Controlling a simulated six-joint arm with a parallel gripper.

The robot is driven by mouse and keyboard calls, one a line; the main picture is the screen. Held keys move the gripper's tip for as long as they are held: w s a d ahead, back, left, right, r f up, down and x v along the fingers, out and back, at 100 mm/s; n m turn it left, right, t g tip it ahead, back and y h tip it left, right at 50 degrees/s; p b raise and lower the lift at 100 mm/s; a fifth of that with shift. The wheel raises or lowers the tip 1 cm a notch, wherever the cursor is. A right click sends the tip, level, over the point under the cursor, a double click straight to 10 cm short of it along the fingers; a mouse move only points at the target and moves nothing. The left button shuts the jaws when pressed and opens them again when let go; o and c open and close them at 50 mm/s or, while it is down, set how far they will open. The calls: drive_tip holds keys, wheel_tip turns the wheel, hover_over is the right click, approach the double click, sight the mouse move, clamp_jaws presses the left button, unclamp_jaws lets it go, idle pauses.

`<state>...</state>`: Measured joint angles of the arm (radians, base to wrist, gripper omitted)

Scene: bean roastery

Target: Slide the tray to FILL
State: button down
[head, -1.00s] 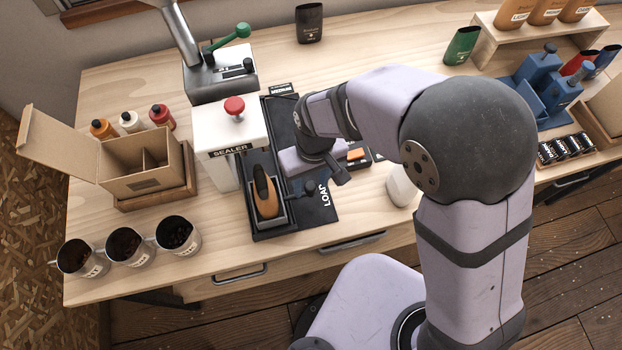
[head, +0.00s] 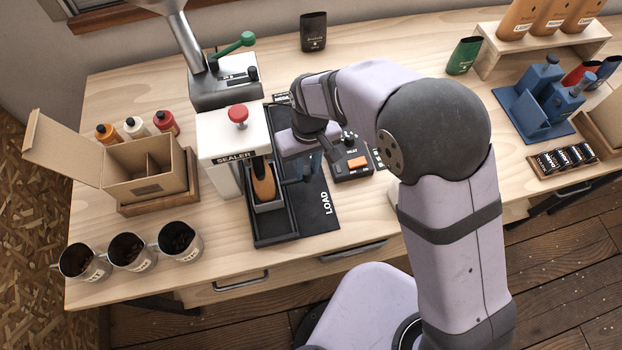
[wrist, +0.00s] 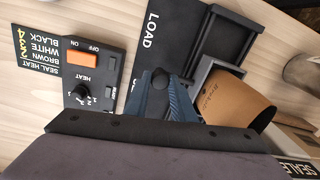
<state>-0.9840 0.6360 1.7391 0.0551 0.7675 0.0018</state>
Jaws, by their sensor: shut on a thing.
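The small dark tray (head: 268,207) holds an upright brown pouch (head: 264,181) and sits on a black slide track (head: 290,240), beside the white sealer (head: 232,143). The word LOAD is printed at the track's near right. I cannot read a FILL mark. My gripper (wrist: 161,92) shows in the wrist view with its blue fingers closed around a dark knob at the tray's side. In that view the tray (wrist: 205,72) and the pouch (wrist: 238,100) are right of the fingers. In the head view my arm partly hides the grip.
A grey machine with a green lever (head: 224,88) stands behind the sealer. A heat control box (head: 350,163) is right of the track. Several mugs, a cardboard box (head: 150,175) and bottles are at left. The bench front right of the track is fairly clear.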

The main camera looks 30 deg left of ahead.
drive_tip(key=w+a, duration=0.8)
drive_tip(key=shift+w+p, duration=0.1)
drive_tip(key=shift+p, duration=0.25)
drive_tip(key=shift+a, duration=0.1)
drive_tip(key=c, duration=1.5)
unclamp_jaws()
drive_tip(key=shift+r, duration=0.1)
drive_tip(key=shift+w+r+b, duration=0.1)
drive_tip(key=shift+r+b, duration=1.25)
drive_tip(key=shift+r, duration=2.25)
drive_tip(key=shift+d, duration=0.2)
